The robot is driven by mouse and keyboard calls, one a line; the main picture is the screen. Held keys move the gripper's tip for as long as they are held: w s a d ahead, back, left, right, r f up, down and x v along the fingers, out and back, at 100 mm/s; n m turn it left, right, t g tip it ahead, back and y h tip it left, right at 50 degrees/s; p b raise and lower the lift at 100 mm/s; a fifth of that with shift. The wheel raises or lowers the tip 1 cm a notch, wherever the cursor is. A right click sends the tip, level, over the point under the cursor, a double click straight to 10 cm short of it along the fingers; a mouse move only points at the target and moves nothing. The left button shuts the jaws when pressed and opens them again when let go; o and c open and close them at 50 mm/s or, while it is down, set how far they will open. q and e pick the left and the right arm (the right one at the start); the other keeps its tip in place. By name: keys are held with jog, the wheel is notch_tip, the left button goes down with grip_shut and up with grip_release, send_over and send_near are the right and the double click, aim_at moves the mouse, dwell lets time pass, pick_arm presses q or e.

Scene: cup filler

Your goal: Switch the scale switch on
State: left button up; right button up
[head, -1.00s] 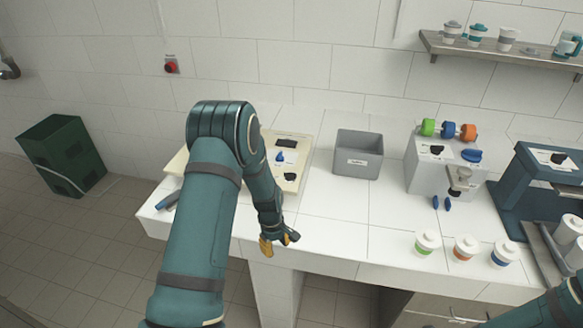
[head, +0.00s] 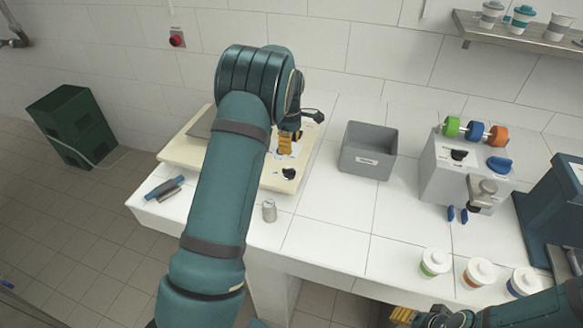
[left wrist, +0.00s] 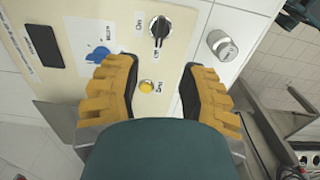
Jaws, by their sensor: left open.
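The scale is a cream panel (head: 181,150) on the counter's left part, largely behind my left arm in the head view. Its black rotary switch (head: 289,173) shows near its front right corner. In the left wrist view the switch (left wrist: 160,29) stands beyond the fingertips, between "On" and "Off" marks; I cannot tell its setting surely. My left gripper (head: 288,143) is open and empty above the panel; its yellow fingers (left wrist: 160,78) stand either side of a yellow button (left wrist: 147,86). My right gripper (head: 404,315) shows partly at the bottom edge; its jaws are unclear.
A metal weight (head: 269,210) stands right beside the panel. A blue-handled tool (head: 165,187) lies at the counter's left end. A grey bin (head: 368,150), a grey machine (head: 450,175) and several lidded cups (head: 435,262) stand to the right. The counter between is clear.

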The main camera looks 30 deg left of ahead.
aim_at(289, 170)
pick_arm(q)
notch_tip(289, 170, down, 12)
jog(key=shift+r, duration=0.1)
dwell(0.5)
grip_shut()
jog(key=shift+s, duration=0.1)
